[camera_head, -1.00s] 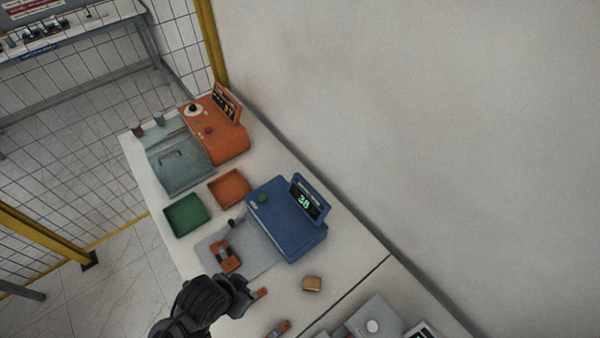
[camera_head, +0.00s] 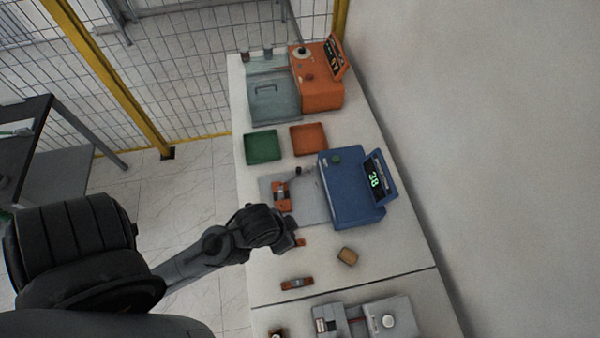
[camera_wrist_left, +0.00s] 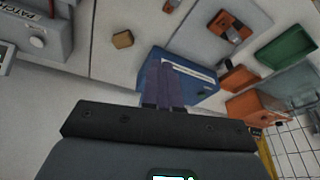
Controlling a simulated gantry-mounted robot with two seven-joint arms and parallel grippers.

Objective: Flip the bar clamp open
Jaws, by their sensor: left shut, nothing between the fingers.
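The blue machine (camera_head: 350,190) has a lit display and a grey plate (camera_head: 312,203) on its left side. An orange and grey fixture (camera_head: 281,195) sits on the plate. A small dark-knobbed part (camera_head: 298,171) stands at the plate's far edge; I cannot tell for sure which part is the bar clamp. My left gripper (camera_head: 293,238) is beside the near edge of the plate, partly hidden by its wrist. In the left wrist view its fingers (camera_wrist_left: 170,85) are together and empty, in front of the blue machine (camera_wrist_left: 197,80). My right gripper is not in view.
A green tray (camera_head: 263,147), an orange tray (camera_head: 309,139) and an orange machine (camera_head: 318,80) are farther back. A tan block (camera_head: 347,256) and an orange-and-grey part (camera_head: 297,284) lie nearer. A wall bounds the table's right side.

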